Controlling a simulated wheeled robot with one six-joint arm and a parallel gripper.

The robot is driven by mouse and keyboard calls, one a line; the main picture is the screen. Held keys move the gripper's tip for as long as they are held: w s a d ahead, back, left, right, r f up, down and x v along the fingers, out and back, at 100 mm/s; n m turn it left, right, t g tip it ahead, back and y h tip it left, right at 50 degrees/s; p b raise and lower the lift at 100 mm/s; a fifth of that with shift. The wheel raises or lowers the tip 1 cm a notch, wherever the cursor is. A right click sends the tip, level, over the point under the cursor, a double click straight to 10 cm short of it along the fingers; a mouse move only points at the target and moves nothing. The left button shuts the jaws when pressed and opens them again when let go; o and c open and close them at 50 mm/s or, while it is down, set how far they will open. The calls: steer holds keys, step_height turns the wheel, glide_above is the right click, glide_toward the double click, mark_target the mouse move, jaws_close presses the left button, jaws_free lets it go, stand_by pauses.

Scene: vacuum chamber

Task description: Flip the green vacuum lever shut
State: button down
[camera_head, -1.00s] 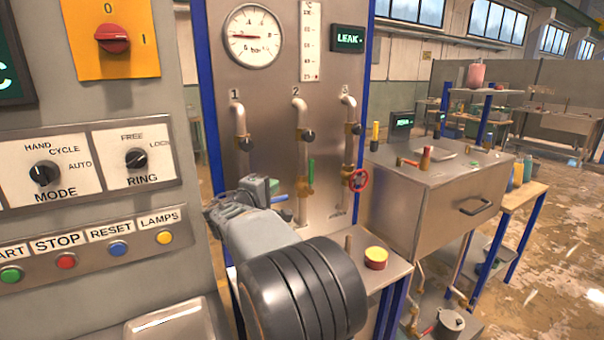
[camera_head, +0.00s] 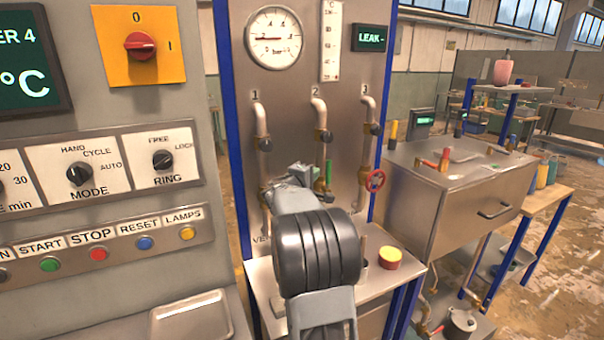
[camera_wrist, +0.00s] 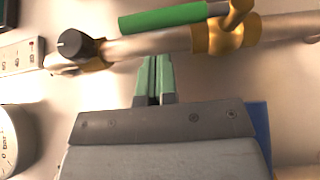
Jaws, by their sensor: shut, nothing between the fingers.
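The green lever (camera_head: 328,171) lies along the pipe marked 2 on the steel panel, in line with that pipe. In the wrist view the green lever (camera_wrist: 163,19) runs from a brass valve (camera_wrist: 228,36), almost parallel to the pipe. My gripper (camera_wrist: 155,57) is shut and empty, its green fingers together and pointing at the pipe just beside the lever. I cannot tell whether the fingertips touch the pipe. In the head view my gripper (camera_head: 305,172) is just left of the lever, and my arm hides the lower pipes.
A red handwheel (camera_head: 375,180) is on pipe 3, close right of the lever. A black knob (camera_head: 320,136) is above the lever. A gauge (camera_head: 273,38) and a LEAK display (camera_head: 369,38) are higher up.

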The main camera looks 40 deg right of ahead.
mark_target(328, 172)
steer(key=shift+s+d, duration=0.3)
steer(key=shift+d, duration=0.2)
steer(key=shift+s+d, duration=0.3)
steer(key=shift+d, duration=0.2)
steer(key=shift+r+p, duration=0.1)
steer(key=shift+p, duration=0.2)
